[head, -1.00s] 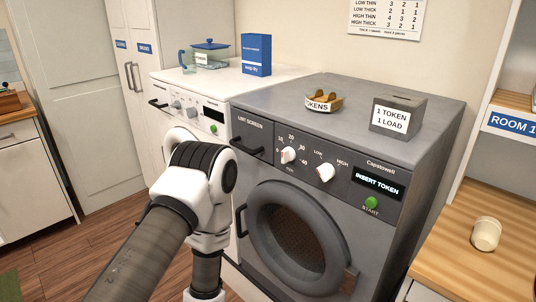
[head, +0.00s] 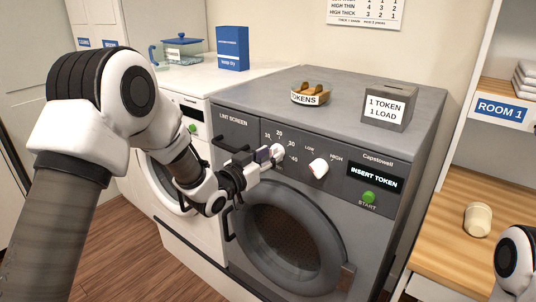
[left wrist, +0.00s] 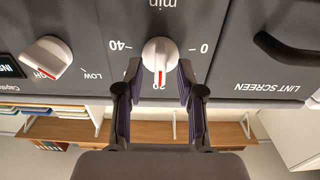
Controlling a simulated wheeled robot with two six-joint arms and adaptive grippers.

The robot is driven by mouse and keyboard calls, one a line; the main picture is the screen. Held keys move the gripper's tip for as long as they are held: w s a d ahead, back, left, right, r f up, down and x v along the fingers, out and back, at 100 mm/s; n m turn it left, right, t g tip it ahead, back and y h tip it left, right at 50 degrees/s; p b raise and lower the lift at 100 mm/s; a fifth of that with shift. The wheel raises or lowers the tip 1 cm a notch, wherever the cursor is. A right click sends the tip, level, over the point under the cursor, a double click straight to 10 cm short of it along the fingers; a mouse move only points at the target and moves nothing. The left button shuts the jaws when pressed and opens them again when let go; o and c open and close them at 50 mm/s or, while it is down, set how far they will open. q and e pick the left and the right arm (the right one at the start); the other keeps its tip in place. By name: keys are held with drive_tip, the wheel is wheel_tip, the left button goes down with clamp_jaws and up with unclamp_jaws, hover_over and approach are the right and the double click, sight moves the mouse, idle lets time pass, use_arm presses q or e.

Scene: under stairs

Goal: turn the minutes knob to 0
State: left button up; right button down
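The white minutes knob (head: 277,153) is on the grey machine's front panel, with numbers around it from 10 to 40. In the left wrist view, which is upside down, the knob (left wrist: 160,55) has its red mark pointing at about 20; the 0 is to its right and 40 to its left. My left gripper (head: 268,159) is at the knob. Its fingers (left wrist: 159,80) are open, one on each side of the knob, with a small gap on both sides. My right gripper is out of view; only part of my right arm shows at the lower right.
A second white knob (head: 318,168) for low/high is close to the right. The display (head: 375,177) reads INSERT TOKEN above a green start button (head: 369,197). The lint screen handle (head: 237,158) is on the left. A token bowl (head: 310,97) and token box (head: 390,107) stand on top.

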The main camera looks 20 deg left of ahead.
use_arm(q)
drive_tip(key=shift+f, duration=0.1)
clamp_jaws()
drive_tip(key=shift+n, duration=0.5)
drive_tip(key=n+p, duration=0.1)
drive_tip(key=n, duration=0.5)
drive_tip(key=n+p, duration=0.2)
drive_tip(key=n, duration=0.4)
drive_tip(key=n+p, duration=0.1)
drive_tip(key=n, duration=0.5)
drive_tip(key=shift+w+a+n+p, duration=0.15)
drive_tip(key=shift+a+n+p, duration=0.15)
drive_tip(key=shift+n, duration=0.1)
drive_tip(key=shift+f, duration=0.1)
unclamp_jaws()
drive_tip(key=shift+f, duration=0.1)
